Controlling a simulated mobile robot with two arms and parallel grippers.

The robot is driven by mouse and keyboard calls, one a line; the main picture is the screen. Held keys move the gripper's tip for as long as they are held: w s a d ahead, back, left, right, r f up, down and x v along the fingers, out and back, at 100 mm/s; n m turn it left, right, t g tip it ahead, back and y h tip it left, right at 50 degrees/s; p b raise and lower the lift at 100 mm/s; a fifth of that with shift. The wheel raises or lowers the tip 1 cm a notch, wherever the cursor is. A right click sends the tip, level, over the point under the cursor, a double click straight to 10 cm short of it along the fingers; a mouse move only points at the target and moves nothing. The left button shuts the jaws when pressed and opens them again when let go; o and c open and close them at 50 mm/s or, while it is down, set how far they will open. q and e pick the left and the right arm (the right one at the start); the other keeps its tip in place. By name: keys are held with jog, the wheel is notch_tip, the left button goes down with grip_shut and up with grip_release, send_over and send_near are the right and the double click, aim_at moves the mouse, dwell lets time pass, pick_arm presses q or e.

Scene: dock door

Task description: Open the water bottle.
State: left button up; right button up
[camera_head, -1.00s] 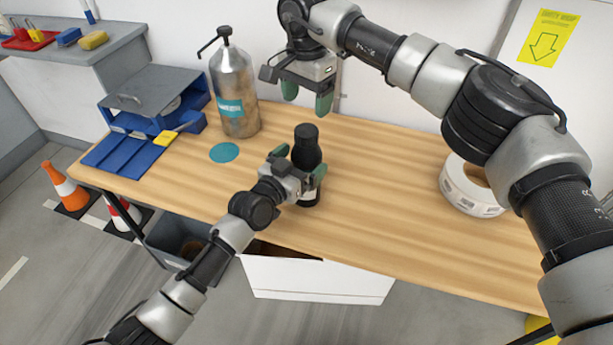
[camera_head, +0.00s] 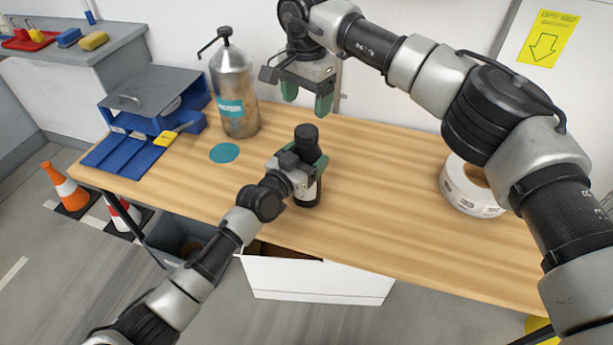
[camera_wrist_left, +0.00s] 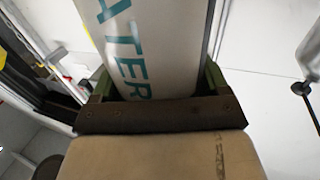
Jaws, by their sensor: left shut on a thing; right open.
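The water bottle (camera_head: 307,140) is black with a black cap and a pale label, and it stands upright on the wooden table. My left gripper (camera_head: 309,172) is shut on its body from the front left. In the left wrist view the bottle's label (camera_wrist_left: 150,45), with the letters "ATER", sits between the green fingers. The bottle's lower front is partly hidden by the gripper. My right gripper (camera_head: 307,97) is open and empty, with its fingers pointing down, above and behind the bottle near the wall.
A metal pump dispenser (camera_head: 234,95) stands behind left on the wooden table (camera_head: 390,190), near a teal disc (camera_head: 224,152). A blue organizer (camera_head: 150,105) is at the left end. A white label roll (camera_head: 468,188) lies at right. The table between bottle and roll is clear.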

aim_at(306, 130)
pick_arm(q)
jog(key=c, duration=0.4)
pick_arm(e)
jog(key=shift+m, duration=0.3)
pick_arm(q)
jog(key=shift+o, duration=0.2)
pick_arm(e)
jog(key=m, duration=2.1)
jog(key=shift+m, duration=0.3)
jog(key=m, duration=1.3)
jog(key=shift+f+m, duration=0.35)
jog(key=shift+m, duration=0.05)
notch_tip(306, 130, down, 7)
jog(key=shift+f, duration=0.15)
